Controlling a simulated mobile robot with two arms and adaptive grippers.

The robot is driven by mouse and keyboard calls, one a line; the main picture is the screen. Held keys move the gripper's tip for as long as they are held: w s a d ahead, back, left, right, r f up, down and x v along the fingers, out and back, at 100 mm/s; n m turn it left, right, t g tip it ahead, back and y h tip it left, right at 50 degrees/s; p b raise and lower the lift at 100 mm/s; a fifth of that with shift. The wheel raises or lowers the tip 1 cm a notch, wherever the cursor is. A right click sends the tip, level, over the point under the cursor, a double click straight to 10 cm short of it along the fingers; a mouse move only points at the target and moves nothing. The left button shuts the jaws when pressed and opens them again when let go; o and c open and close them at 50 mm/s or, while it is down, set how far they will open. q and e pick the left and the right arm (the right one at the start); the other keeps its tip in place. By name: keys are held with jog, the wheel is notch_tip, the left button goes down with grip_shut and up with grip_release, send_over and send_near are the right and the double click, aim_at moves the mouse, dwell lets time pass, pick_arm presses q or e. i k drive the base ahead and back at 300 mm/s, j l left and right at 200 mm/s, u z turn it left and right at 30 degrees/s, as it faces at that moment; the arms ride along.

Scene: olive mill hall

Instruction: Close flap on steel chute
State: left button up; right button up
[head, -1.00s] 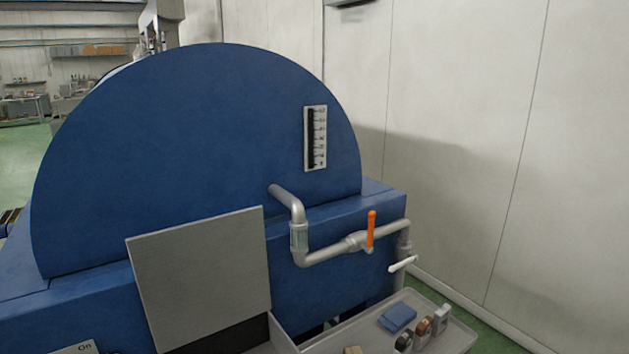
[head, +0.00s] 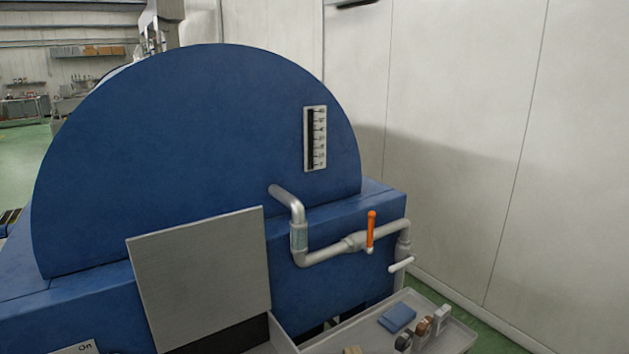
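The flap (head: 202,278) is a flat grey steel plate in the lower left-middle of the head view. It stands raised, nearly upright, in front of the blue machine. Below it a dark opening (head: 228,338) and a grey side wall of the chute (head: 283,338) show at the bottom edge. The rest of the chute is cut off by the frame. Neither of my grippers is in view.
Behind the flap is the large blue machine (head: 190,150) with a gauge (head: 316,138). A grey pipe (head: 325,255) with an orange lever (head: 371,230) runs to its right. A tray (head: 455,333) at lower right holds blue cloths (head: 397,318) and small items.

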aim_at(195, 280)
jog(key=k+j, duration=0.1)
jog(key=j, duration=0.3)
jog(key=k+j, duration=0.1)
jog(key=j, duration=0.3)
jog(key=k+j, duration=0.15)
jog(key=j, duration=0.25)
jog(key=k+j, duration=0.1)
jog(key=j, duration=0.3)
jog(key=k+j+z, duration=0.1)
jog(key=j, duration=0.3)
